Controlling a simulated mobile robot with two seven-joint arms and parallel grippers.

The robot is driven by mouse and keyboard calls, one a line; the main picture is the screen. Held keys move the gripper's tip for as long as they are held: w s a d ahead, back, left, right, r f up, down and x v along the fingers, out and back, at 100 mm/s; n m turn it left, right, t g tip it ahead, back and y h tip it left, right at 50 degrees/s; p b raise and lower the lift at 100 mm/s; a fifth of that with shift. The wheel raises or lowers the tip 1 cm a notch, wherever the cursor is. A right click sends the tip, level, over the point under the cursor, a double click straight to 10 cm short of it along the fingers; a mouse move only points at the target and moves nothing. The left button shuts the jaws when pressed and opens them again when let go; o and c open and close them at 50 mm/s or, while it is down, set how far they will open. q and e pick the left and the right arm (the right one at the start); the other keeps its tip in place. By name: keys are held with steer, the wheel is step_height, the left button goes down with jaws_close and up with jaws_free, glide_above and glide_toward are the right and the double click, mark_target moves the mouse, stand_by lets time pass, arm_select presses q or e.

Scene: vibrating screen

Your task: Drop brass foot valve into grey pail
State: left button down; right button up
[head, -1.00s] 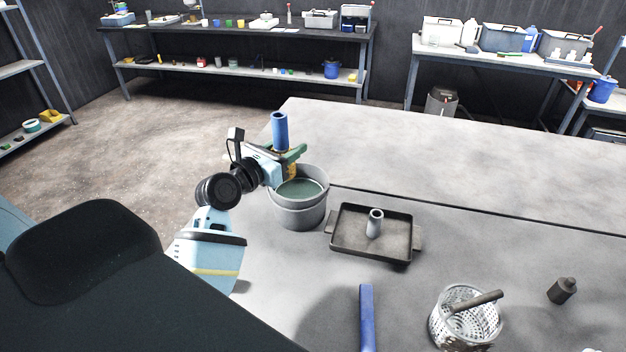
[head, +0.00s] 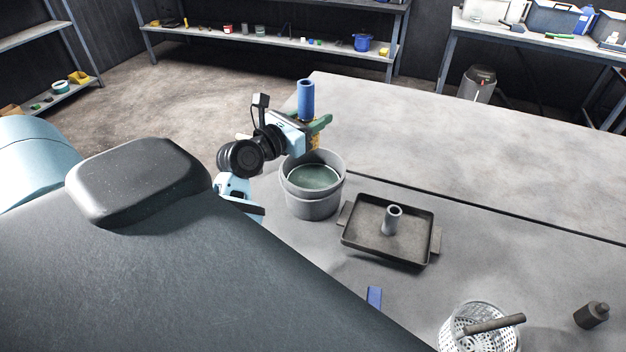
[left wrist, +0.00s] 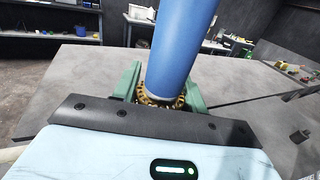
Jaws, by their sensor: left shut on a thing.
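My left gripper (head: 314,126) has green fingers and is shut on the brass foot valve (head: 315,141), which has a blue upright pipe (head: 306,98) on top. In the left wrist view the brass ring of the valve (left wrist: 160,97) shows between the green fingers, under the blue pipe. The grey pail (head: 312,206) stands on the table with a greenish surface inside. The valve is held over the pail's far rim side; how much clearance lies between them is hard to tell. My right gripper is not in view.
A dark tray (head: 372,250) with a short grey tube (head: 392,219) sits right of the pail. A white perforated basket (head: 462,337) and a dark bottle (head: 591,315) are nearer front right. The far table surface is clear.

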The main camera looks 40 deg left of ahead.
arm_select(q)
steer(key=shift+f, duration=1.75)
steer(key=c, duration=0.7)
jaws_free()
steer(key=shift+f, duration=0.1)
steer(key=s, duration=0.7)
steer(key=shift+s+a, duration=0.3)
steer(key=shift+s, duration=0.05)
